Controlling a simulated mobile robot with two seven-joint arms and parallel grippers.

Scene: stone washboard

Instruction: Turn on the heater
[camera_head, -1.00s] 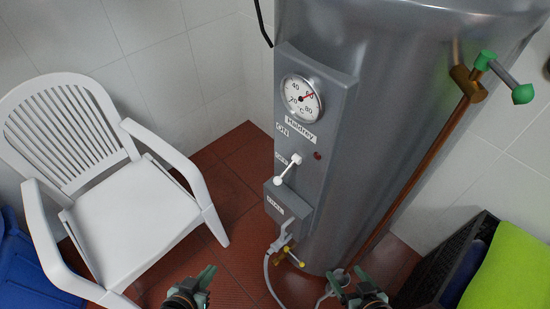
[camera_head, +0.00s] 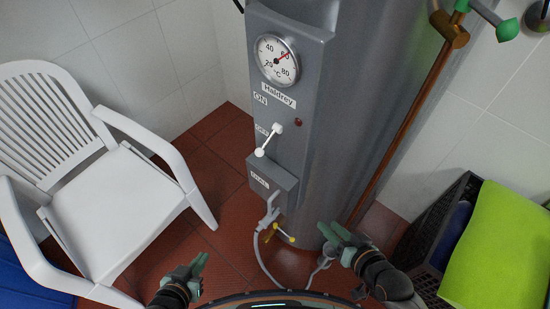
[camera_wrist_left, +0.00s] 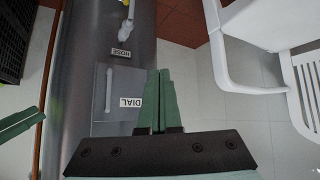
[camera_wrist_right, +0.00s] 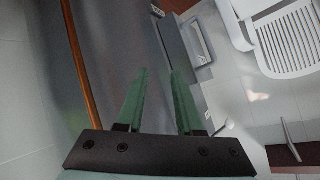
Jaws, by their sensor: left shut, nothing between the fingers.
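The heater (camera_head: 350,110) is a tall grey metal cylinder with a control panel (camera_head: 308,80). The panel carries a round thermometer (camera_head: 277,60), an ON label (camera_head: 260,99), a small dark red lamp (camera_head: 298,122) and a white lever (camera_head: 269,139). The lever slants, its upper end to the right. A small grey box (camera_head: 272,181) sits below it. My left gripper (camera_head: 200,262) is shut and empty, low and left of the panel. My right gripper (camera_head: 334,232) is open and empty, low before the heater.
A white plastic chair (camera_head: 110,205) stands left of the heater. A copper pipe (camera_head: 410,105) with green handles runs along its right side. A black crate (camera_head: 440,225) with a green cloth (camera_head: 498,250) stands at right. A pale hose (camera_head: 258,250) hangs below the panel.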

